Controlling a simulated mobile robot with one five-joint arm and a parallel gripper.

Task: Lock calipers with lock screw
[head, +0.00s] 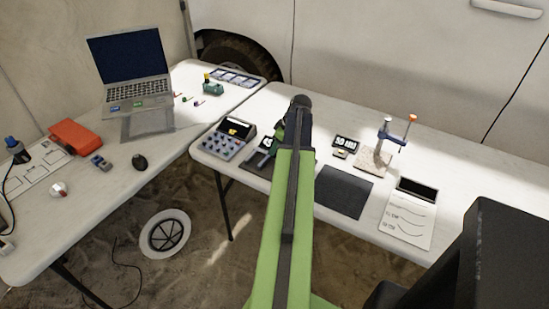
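My green arm reaches up the middle of the head view over the right table. Its dark end (281,130) is near a dark pad (252,160) left of the arm, and the gripper's fingers cannot be made out. A small item with light markings (267,142) lies by that pad, partly hidden by my arm; it may be the calipers, but I cannot tell. No lock screw can be made out. A small dark display with light digits (345,143) stands right of my arm.
A grey box with knobs (228,138) stands at the right table's left end. The left table holds a laptop (130,70) and a red box (75,137).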

